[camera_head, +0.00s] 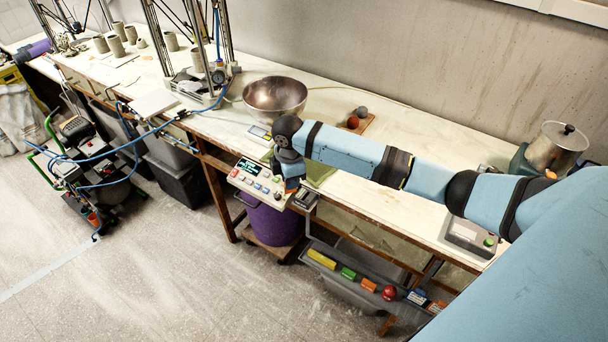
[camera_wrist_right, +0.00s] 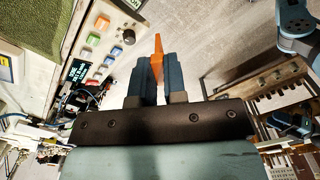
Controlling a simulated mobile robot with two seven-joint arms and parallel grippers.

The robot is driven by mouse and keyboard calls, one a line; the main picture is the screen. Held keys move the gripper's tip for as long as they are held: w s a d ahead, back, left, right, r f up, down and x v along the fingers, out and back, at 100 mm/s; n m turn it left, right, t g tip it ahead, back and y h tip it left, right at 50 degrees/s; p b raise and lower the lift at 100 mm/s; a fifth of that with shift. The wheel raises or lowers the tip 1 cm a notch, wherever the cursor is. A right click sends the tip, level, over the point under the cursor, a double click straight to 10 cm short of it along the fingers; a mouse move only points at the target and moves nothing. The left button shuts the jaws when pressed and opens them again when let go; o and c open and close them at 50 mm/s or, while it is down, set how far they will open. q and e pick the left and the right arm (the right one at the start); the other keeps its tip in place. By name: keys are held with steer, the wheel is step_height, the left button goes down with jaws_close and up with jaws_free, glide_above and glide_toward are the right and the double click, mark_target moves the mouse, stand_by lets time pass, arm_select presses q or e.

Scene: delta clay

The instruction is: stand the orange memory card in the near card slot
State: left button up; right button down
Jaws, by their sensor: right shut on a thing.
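My right gripper (camera_wrist_right: 152,75) is shut on the orange memory card (camera_wrist_right: 157,57). The card stands up thin and edge-on between the two dark fingers, its tip poking out past them. In the head view my right gripper (camera_head: 293,183) hangs at the bench's front edge, by the right end of a pale control panel (camera_head: 243,180) with a green-lit screen and coloured buttons. The panel also shows at the left of the wrist view (camera_wrist_right: 97,50). I cannot make out the near card slot in either view. My left gripper does not show.
A metal bowl (camera_head: 275,97) and a brown board (camera_head: 368,125) with two small balls stand behind on the pale bench (camera_head: 430,130). A purple bin (camera_head: 270,225) is below. A front rail holds coloured blocks, including a yellow one (camera_head: 321,259). A grey box (camera_head: 468,235) sits right.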

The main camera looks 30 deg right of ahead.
steer(key=d+f+n+b, duration=0.1)
steer(key=n, duration=0.1)
steer(key=d+f+n+b, duration=0.2)
steer(key=n, duration=0.1)
steer(key=w+d+f+n+b, duration=0.1)
steer(key=d+n, duration=0.1)
steer(key=shift+d+f, duration=0.25)
steer(key=shift+f, duration=0.65)
stand_by(0.3)
steer(key=shift+w+p, duration=0.1)
steer(key=shift+p, duration=0.75)
stand_by(0.4)
steer(key=shift+f, duration=0.15)
stand_by(0.4)
